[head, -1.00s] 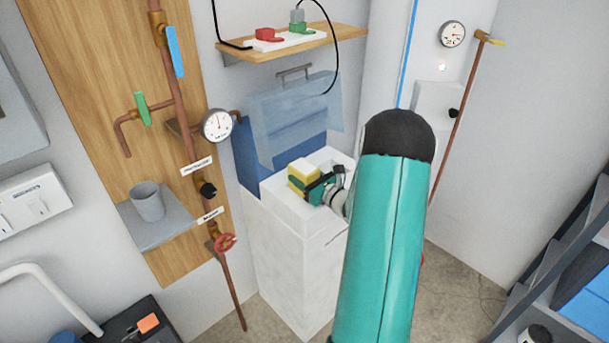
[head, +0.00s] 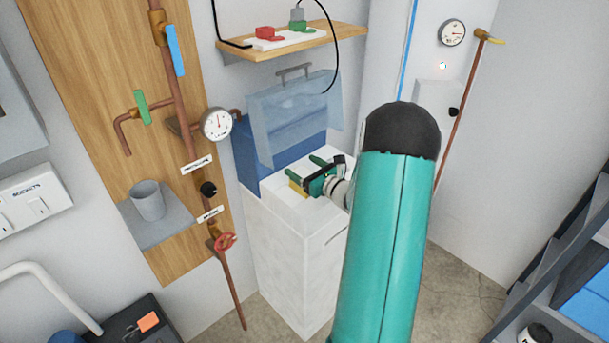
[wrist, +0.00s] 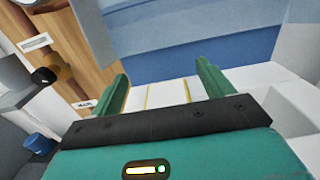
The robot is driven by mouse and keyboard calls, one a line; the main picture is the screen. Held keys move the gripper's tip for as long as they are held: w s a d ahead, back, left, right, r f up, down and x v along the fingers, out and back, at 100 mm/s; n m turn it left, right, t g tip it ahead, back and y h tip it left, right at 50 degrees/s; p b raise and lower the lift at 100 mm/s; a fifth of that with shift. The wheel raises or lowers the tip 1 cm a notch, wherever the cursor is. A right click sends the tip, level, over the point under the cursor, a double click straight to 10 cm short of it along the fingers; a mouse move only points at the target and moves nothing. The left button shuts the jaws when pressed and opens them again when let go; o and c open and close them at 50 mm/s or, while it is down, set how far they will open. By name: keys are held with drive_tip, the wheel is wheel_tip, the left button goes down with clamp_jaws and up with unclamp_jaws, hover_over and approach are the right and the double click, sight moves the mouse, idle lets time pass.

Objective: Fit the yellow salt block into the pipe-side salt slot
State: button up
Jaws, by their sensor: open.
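The white cabinet (head: 290,250) stands against the wall to the right of the pipe board, with a recessed area in its top. A small low patch of the yellow salt block (head: 297,187) shows beside my gripper in the head view; the rest is hidden. My gripper (head: 307,174) is open, low over the cabinet top. In the wrist view my gripper (wrist: 163,75) has its green fingers apart. Between them lie a white surface and two thin yellow strips (wrist: 148,96). I cannot tell how deep the block sits in the slot.
A blue panel with a translucent, handled lid (head: 292,112) rises behind the cabinet top. Left are copper pipes with a gauge (head: 216,124) and a shelf with a grey cup (head: 147,201). A wooden shelf (head: 300,43) hangs above. Dark shelving (head: 560,255) stands at far right.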

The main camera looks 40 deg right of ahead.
wheel_tip(320, 180, up, 10)
idle(0.4)
idle(0.6)
